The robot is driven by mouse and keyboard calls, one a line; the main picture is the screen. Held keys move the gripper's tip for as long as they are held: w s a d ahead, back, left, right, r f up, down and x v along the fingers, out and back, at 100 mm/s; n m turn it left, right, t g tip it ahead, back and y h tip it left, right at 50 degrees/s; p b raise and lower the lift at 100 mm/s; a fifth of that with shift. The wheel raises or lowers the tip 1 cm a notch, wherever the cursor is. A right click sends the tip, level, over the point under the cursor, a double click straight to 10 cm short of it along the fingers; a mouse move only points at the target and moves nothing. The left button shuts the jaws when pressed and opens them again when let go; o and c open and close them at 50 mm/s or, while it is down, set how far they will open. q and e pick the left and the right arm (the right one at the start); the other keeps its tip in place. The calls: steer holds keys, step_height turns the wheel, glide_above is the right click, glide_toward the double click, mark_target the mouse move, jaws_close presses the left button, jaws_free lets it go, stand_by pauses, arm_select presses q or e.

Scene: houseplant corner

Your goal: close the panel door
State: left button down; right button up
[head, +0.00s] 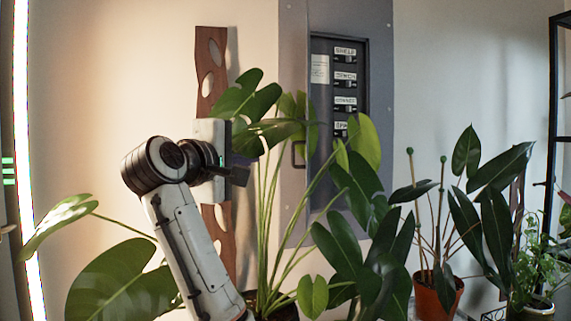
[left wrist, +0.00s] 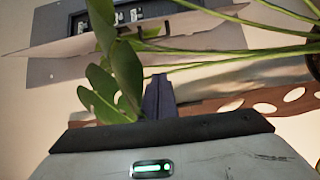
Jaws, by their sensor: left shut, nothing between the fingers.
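The electrical panel (head: 386,60) is a grey wall-mounted frame, and its dark recess with several labelled breakers is exposed. The panel door (head: 292,182) stands open at the recess's left side, seen at a steep slant in the head view, with a dark handle (head: 298,155). In the left wrist view the door (left wrist: 210,40) is a thin pale plate standing out from the panel. My left gripper (head: 240,173) is shut and empty, left of the door and apart from it. Its fingers also show in the left wrist view (left wrist: 158,97). Leaves hide part of the door. My right gripper is out of view.
A tall leafy plant (head: 262,215) stands between my left gripper and the panel, its leaves crossing the door. A brown board with oval holes (head: 211,45) is on the wall behind my arm. Potted plants (head: 437,292) and a black shelf frame (head: 553,110) stand at the right.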

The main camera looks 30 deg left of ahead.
arm_select(q)
steer(key=w+d+p, duration=0.1)
steer(key=w+d, duration=0.1)
steer(key=w, duration=0.7)
steer(key=shift+r, duration=0.15)
stand_by(0.4)
